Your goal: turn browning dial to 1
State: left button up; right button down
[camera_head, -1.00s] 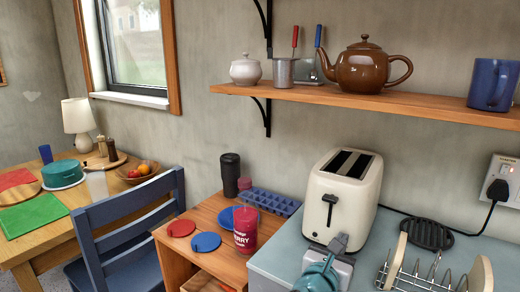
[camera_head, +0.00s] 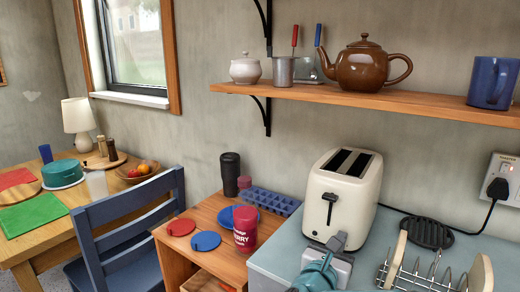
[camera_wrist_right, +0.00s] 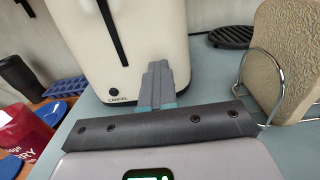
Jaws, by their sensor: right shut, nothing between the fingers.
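The cream toaster (camera_head: 350,185) stands on the grey-blue counter, its front with a black lever (camera_head: 330,209) facing me. In the right wrist view the toaster (camera_wrist_right: 150,25) fills the top, with a black button marked CANCEL (camera_wrist_right: 114,92) low on its front. No browning dial can be made out; my fingers cover part of the lower front. My right gripper (camera_head: 337,239) is shut and empty, its fingertips (camera_wrist_right: 157,68) close in front of the toaster's lower front. I cannot tell whether they touch it. My left gripper is out of view.
A toast rack (camera_head: 436,275) with bread slices stands right of my right gripper. A black round trivet (camera_head: 429,233) lies behind it. A red jar (camera_head: 245,230) stands on the lower wooden unit at left. A shelf (camera_head: 390,102) with a teapot hangs above.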

jog(key=shift+a+f, duration=0.25)
jog(key=shift+f, duration=0.1)
jog(key=shift+w+a+f+b, duration=0.1)
jog(key=shift+w+a+b, duration=0.35)
jog(key=shift+a+b, duration=0.1)
jog(key=shift+a, duration=0.1)
jog(key=shift+w+r+p, duration=0.1)
jog(key=shift+r+p, duration=0.2)
jog(key=shift+r, duration=0.15)
jog(key=shift+a+f, duration=0.1)
jog(key=shift+a, duration=0.05)
jog(key=b+v, duration=0.1)
jog(key=v, duration=0.4)
jog(key=shift+s+a+r, duration=0.15)
jog(key=shift+s+r, duration=0.15)
jog(key=shift+s, duration=0.05)
